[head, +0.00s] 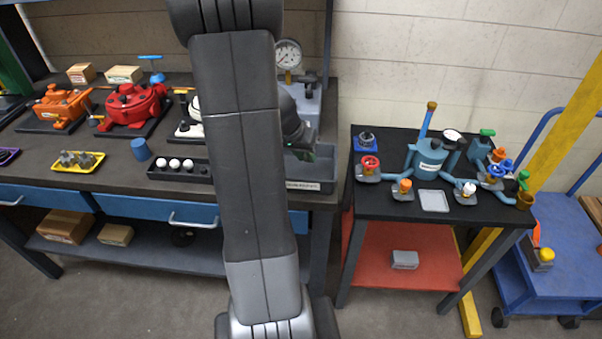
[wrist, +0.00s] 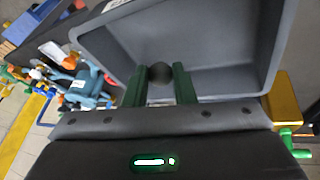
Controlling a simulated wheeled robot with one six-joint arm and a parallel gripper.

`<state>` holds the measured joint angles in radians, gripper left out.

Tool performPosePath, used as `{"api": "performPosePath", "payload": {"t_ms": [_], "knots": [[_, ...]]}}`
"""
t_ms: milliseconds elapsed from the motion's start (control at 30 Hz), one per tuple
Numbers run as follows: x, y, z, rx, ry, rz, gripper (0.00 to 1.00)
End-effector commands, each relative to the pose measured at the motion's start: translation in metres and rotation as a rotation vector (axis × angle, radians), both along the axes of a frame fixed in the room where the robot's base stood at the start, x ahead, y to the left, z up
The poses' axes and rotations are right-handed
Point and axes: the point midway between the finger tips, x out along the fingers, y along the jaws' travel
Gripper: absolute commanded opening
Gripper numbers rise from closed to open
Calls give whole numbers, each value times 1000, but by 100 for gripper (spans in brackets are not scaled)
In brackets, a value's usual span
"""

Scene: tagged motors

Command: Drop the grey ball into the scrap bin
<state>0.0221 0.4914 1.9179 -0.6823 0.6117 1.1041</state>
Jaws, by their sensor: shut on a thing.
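My gripper (wrist: 160,82) has green fingers and is shut on a dark grey ball (wrist: 161,73), which sits between the fingertips in the wrist view. The grey scrap bin (wrist: 225,85) spreads behind the ball and fingers there, with its open inside facing the camera. In the head view the bin (head: 326,167) stands at the right end of the long workbench, with a label on its front. My gripper (head: 302,154) is over it there, and my arm hides part of the bin. The ball is hidden in the head view. The exact height of the ball above the bin floor cannot be told.
A dark rack (head: 180,170) with white balls lies left of my arm on the bench. A pressure gauge (head: 288,54) stands behind the bin. A small black table (head: 384,205) with a blue valve assembly (head: 432,160) stands to the right, across a gap.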

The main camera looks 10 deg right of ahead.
Motion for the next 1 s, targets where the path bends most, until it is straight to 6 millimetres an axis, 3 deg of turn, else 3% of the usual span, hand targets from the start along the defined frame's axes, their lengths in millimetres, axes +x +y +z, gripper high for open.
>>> {"api": "performPosePath", "payload": {"t_ms": [233,267,367,400,767,1000], "knots": [[0,0,-1,0,0,0,2],[0,0,-1,0,0,0,27],[0,0,-1,0,0,0,47],[0,0,-1,0,0,0,49],[0,2,4,0,-3,1,49],[-7,15,36,0,-7,2,49]]}}
